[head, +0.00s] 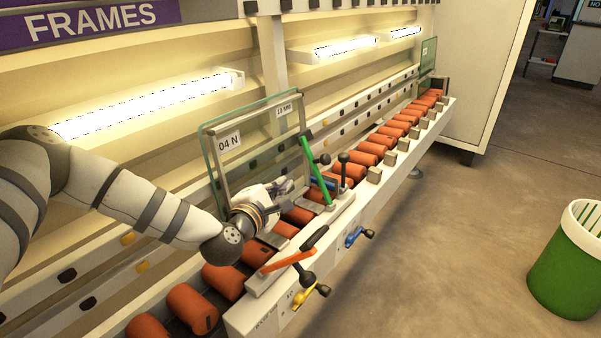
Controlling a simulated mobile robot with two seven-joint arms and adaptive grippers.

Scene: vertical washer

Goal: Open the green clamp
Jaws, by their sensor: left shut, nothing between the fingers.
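The green clamp (316,171) stands on the white rail at the front of the roller conveyor. My right gripper is not in view.
An orange clamp (288,262) lies low on the rail nearer to me. A framed glass panel (240,150) marked "04 N" stands behind my gripper. Orange rollers (366,158) line the conveyor. Blue (354,238) and yellow (305,298) valve handles stick out in front. A green bin (563,275) stands at right on open floor.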

